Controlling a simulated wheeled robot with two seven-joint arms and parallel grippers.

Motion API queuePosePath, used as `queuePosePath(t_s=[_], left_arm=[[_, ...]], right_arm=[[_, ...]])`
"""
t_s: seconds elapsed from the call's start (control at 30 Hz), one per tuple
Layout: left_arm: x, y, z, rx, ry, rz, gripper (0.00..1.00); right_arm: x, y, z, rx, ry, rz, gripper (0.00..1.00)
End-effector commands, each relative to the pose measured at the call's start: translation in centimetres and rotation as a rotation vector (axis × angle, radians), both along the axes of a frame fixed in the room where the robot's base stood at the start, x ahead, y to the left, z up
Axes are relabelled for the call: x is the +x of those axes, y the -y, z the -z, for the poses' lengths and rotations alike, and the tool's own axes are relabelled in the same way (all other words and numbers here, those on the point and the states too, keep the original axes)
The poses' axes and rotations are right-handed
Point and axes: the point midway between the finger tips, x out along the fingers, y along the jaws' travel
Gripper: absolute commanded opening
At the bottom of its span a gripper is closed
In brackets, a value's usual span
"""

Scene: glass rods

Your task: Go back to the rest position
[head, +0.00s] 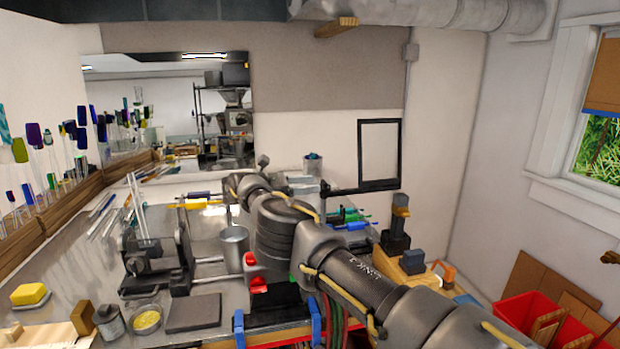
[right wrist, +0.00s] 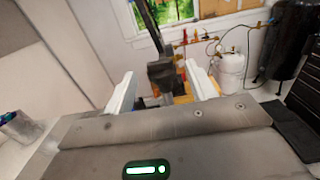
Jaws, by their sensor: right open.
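My right arm reaches across the head view from the lower right toward the middle of the bench. My right gripper (right wrist: 160,70) shows in the right wrist view as two pale fingers standing apart. Nothing is held between them; a dark post-like tool (right wrist: 160,75) shows beyond the gap. In the head view I cannot make out the fingertips of this gripper. Glass rods (head: 137,205) stand upright in a dark holder (head: 150,268) on the bench, to the left of my arm. My left gripper is not in view.
A metal cup (head: 234,250) stands close to my right arm. A dark pad (head: 194,312), a bowl of yellow material (head: 146,320) and a yellow sponge (head: 29,294) lie at the front left. Red bins (head: 527,312) stand at the lower right. A wall is behind the bench.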

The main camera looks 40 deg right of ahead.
Motion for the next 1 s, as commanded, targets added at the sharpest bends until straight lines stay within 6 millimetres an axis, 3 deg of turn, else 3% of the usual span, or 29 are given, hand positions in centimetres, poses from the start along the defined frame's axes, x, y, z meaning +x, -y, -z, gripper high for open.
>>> queuePosePath(t_s=[0.17,0.8,0.93,1.0], left_arm=[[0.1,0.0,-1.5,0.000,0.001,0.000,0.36],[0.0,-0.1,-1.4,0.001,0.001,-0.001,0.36],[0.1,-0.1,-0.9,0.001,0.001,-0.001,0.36],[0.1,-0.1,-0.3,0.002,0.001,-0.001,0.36]], right_arm=[[-0.2,-1.0,-0.2,0.000,0.000,0.011,0.56],[0.2,-1.7,0.1,0.002,0.004,0.005,0.56],[0.8,-0.8,1.5,0.053,0.103,-0.022,0.56],[1.8,0.1,2.9,0.115,0.238,-0.049,0.56]])
